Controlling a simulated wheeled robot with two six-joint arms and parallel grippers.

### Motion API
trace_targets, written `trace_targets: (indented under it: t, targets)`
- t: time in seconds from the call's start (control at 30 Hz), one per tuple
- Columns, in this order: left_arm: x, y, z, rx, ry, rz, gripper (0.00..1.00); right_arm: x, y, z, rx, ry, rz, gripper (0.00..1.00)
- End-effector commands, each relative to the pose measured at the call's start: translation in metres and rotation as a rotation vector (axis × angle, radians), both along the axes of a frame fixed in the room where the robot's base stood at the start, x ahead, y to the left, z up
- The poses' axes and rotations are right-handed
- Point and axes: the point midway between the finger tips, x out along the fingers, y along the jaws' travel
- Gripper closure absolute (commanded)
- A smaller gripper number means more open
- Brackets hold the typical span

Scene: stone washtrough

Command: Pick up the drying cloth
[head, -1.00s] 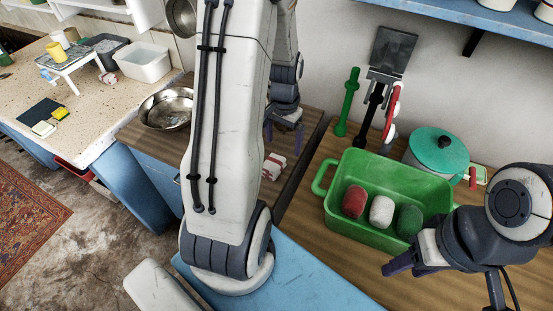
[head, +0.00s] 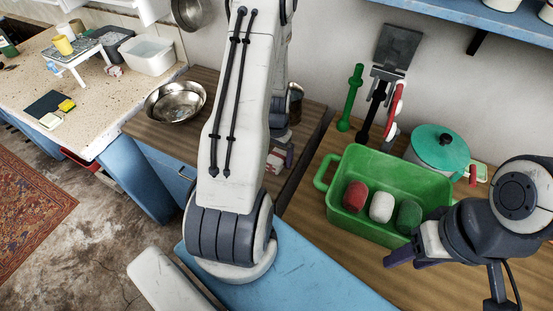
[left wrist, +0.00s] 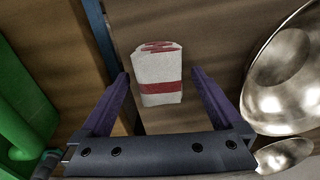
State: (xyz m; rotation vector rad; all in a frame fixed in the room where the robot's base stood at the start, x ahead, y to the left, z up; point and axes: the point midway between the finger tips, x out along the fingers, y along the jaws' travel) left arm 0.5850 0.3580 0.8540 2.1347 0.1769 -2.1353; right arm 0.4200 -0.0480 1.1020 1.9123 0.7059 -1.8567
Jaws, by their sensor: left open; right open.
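The drying cloth (head: 275,162) is a small folded white bundle with red stripes on the brown wooden counter, partly hidden by my left arm in the head view. In the left wrist view the cloth (left wrist: 158,88) lies ahead, lined up between the two purple fingers. My left gripper (head: 287,156) is open and close above the cloth, with a gap on each side; I cannot tell whether it touches. My right gripper (head: 404,258) is open and empty at the front right of the green tub.
A metal bowl (head: 175,103) stands left of the cloth; it also shows beside my right-hand finger in the left wrist view (left wrist: 285,85). The green tub (head: 330,208) holds red, white and green items. A teal-lidded pot (head: 439,150) stands behind it.

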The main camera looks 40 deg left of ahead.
Motion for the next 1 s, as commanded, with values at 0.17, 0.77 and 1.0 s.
trace_targets:
  t: [0.17, 0.77, 1.0]
  targets:
    - [0.000, 0.000, -0.008, 0.000, -0.001, 0.001, 0.00, 0.000, 0.000, 0.001, 0.000, 0.000, 0.000, 0.50]
    - [0.000, 0.000, -0.007, 0.000, -0.001, 0.001, 0.79, 0.000, 0.000, 0.001, 0.000, 0.000, 0.000, 0.50]
    - [0.001, 0.001, 0.004, 0.002, -0.004, 0.001, 0.79, 0.000, 0.000, -0.002, 0.000, 0.000, 0.000, 0.50]
